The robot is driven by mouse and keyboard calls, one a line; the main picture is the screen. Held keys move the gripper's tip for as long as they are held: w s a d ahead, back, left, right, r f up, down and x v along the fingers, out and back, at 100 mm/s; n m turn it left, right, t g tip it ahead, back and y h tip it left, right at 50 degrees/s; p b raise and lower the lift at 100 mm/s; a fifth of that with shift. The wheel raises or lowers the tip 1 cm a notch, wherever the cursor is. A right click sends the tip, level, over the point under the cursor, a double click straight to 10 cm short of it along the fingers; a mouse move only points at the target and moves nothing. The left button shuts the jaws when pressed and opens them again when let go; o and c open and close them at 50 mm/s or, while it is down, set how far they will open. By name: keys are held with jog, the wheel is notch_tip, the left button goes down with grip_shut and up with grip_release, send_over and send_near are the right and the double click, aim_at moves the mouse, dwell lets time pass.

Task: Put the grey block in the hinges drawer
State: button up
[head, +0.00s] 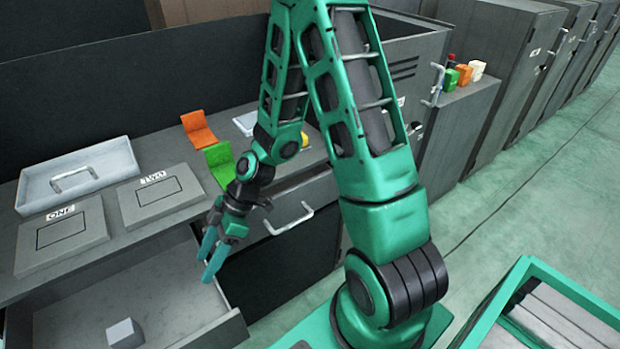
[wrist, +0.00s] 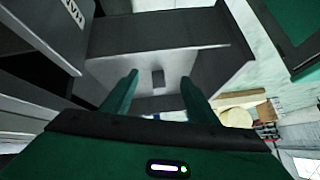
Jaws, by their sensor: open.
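The grey block (head: 125,333) lies on the floor of an open drawer (head: 215,330) at the lower left of the head view. In the wrist view the small block (wrist: 157,77) shows in the drawer (wrist: 200,65), between my fingers in the picture. My gripper (head: 209,266) is open and empty, pointing down near the drawer's right end. In the wrist view my gripper (wrist: 160,78) has its two green fingers apart, with the block beyond them. I cannot read a hinges label on the open drawer.
The counter above holds plates marked ONE (head: 62,240) and TWO (head: 158,198), a grey tray (head: 80,178), an orange holder (head: 199,130) and a green one (head: 220,162). A closed drawer with a handle (head: 290,219) is right of my gripper. A green-framed cart (head: 530,275) stands lower right.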

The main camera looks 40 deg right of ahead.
jog(key=s+d+r+m+h, duration=0.3)
jog(key=d+r+m, duration=0.25)
jog(key=d, duration=0.55)
jog(key=s+d+r+m+h, duration=0.2)
jog(key=d+r+m+h, duration=0.3)
jog(key=d, duration=0.6)
jog(key=s+d+r+m, duration=0.8)
jog(key=s+r+m, duration=0.2)
jog(key=s, duration=0.4)
jog(key=shift+d, duration=0.15)
jog(key=shift+m, duration=0.25)
